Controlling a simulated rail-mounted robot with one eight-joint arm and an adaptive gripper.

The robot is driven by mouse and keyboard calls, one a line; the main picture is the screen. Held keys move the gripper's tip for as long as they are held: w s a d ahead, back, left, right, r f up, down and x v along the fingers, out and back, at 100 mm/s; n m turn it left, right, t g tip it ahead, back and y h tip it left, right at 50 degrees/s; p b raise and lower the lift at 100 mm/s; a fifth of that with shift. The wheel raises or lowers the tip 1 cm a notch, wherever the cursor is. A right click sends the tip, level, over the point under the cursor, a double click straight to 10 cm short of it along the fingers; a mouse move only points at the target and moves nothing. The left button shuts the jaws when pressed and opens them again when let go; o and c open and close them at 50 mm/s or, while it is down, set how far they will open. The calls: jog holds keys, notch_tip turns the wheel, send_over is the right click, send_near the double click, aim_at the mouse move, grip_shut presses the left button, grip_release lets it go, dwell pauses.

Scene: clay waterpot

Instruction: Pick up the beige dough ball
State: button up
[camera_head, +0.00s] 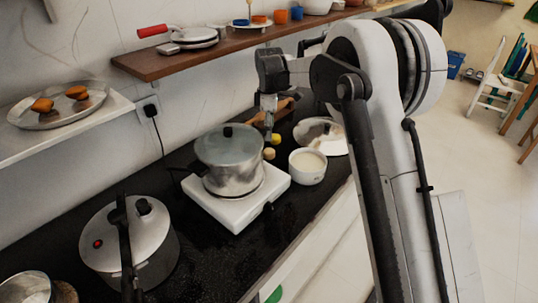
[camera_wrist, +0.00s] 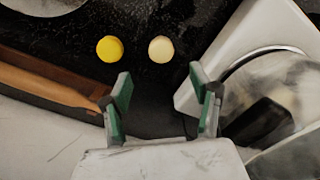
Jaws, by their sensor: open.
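The beige dough ball (camera_head: 269,153) sits on the black counter between the pot and the white bowl. In the wrist view the beige dough ball (camera_wrist: 160,49) lies beyond my fingertips, roughly in line with the gap between them. A yellow ball (camera_wrist: 110,49) lies just left of it, apart from it; it also shows in the head view (camera_head: 276,139). My gripper (camera_wrist: 160,88) is open with its green-padded fingers spread and nothing between them. In the head view my gripper (camera_head: 269,118) hangs over the counter behind the balls.
A lidded metal pot (camera_head: 229,160) stands on a white cooker (camera_head: 237,211), close on the wrist view's right. A white bowl (camera_head: 307,167) and a plate (camera_head: 338,146) stand nearby. A brown wooden object (camera_wrist: 50,85) lies at the wrist view's left. A wooden shelf (camera_head: 150,66) runs along the wall.

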aim_at(269, 150)
notch_tip(269, 150, down, 10)
jog(key=shift+s+f+b, duration=0.1)
jog(key=shift+f+b, duration=0.15)
jog(key=shift+b, duration=0.1)
jog(key=shift+c, duration=0.4)
jog(key=c, duration=1.1)
